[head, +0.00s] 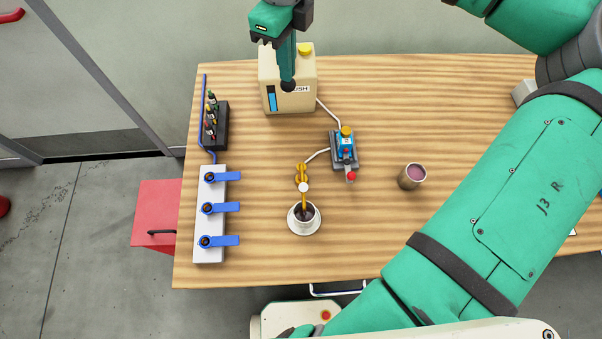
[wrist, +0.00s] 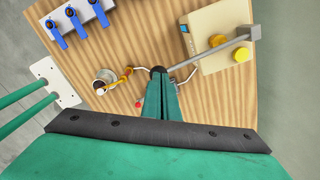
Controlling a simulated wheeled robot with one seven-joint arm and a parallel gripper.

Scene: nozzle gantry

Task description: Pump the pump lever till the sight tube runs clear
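My gripper (head: 288,82) points down in front of the beige flush jug (head: 300,72), its two fingers together. In the wrist view my gripper (wrist: 159,80) has its tips at a dark round knob (wrist: 158,70). A grey bar (wrist: 210,52), which looks like the pump lever, runs from there over the jug to a grey block. I cannot tell whether the fingertips touch the knob. A blue upright strip (head: 272,99) shows on the jug's front; I cannot tell whether it is the sight tube. A small blue unit (head: 346,146) with a yellow cap and red-tipped handle is connected by pale hoses.
A gold nozzle (head: 302,175) stands over a cup on a saucer (head: 304,231). A valve block (head: 209,253) with three blue handles and a black bottle rack (head: 221,132) are at the left. A cup of pinkish liquid (head: 411,176) stands right. My arm covers the table's right part.

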